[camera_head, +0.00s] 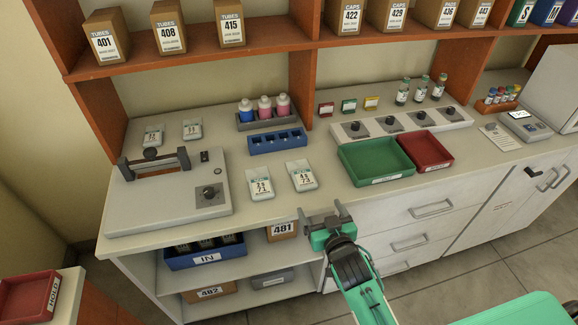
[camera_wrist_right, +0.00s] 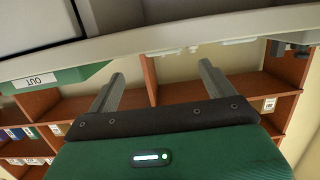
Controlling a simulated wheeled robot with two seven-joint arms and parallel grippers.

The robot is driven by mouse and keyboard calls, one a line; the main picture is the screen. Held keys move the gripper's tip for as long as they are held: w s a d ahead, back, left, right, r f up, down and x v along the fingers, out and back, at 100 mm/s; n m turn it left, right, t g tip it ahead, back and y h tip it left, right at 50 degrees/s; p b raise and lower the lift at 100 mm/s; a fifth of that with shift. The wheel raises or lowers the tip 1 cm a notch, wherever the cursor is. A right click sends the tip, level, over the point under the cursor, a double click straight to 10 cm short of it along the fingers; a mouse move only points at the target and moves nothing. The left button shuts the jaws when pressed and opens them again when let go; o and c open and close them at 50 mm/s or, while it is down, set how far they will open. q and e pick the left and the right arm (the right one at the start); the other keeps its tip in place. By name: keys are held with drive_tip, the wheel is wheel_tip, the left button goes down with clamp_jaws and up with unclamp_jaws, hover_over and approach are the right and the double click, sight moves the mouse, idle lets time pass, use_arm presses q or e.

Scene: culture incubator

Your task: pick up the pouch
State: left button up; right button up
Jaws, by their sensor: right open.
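Several small white packets with printed labels, which look like pouches, lie flat on the counter in the head view. Two are near the front edge, a left front pouch (camera_head: 260,187) and a right front pouch (camera_head: 302,176). Two more lie behind the grey device, a left back pouch (camera_head: 153,135) and a right back pouch (camera_head: 192,129). I cannot tell which one is meant. My right gripper (camera_head: 322,212) is open and empty at the counter's front edge, below and right of the right front pouch. In the wrist view, its fingers (camera_wrist_right: 160,76) are apart with nothing between them. My left gripper is not in view.
A grey handled device (camera_head: 167,200) stands left of the front pouches. A blue rack (camera_head: 277,142) is behind them, and a green tray (camera_head: 375,160) is to the right. Below the counter are open shelves with a blue IN bin (camera_head: 205,257). A green OUT bin (camera_wrist_right: 52,79) shows in the wrist view.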

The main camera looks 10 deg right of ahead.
sight(306, 180)
drive_tip(key=shift+w+r, duration=0.3)
drive_tip(key=shift+r, duration=0.5)
drive_tip(key=w, duration=0.2)
drive_tip(key=w+p, duration=0.1)
drive_tip(key=w, duration=0.4)
drive_tip(key=shift+a+f, duration=0.15)
drive_tip(key=shift+f, duration=0.2)
drive_tip(key=shift+w+f, duration=0.1)
drive_tip(key=shift+w, duration=0.6)
drive_tip(key=shift+w+a+f+p, duration=0.1)
drive_tip(key=shift+w+f+p, duration=0.2)
drive_tip(key=shift+w, duration=0.5)
drive_tip(key=shift+w+a+f+p, duration=0.15)
drive_tip(key=shift+w+f+p, duration=0.15)
drive_tip(key=shift+w, duration=0.5)
drive_tip(key=shift+w+a+f+p, duration=0.1)
drive_tip(key=shift+w+f+p, duration=0.2)
drive_tip(key=shift+w, duration=0.5)
drive_tip(key=c, duration=1.1)
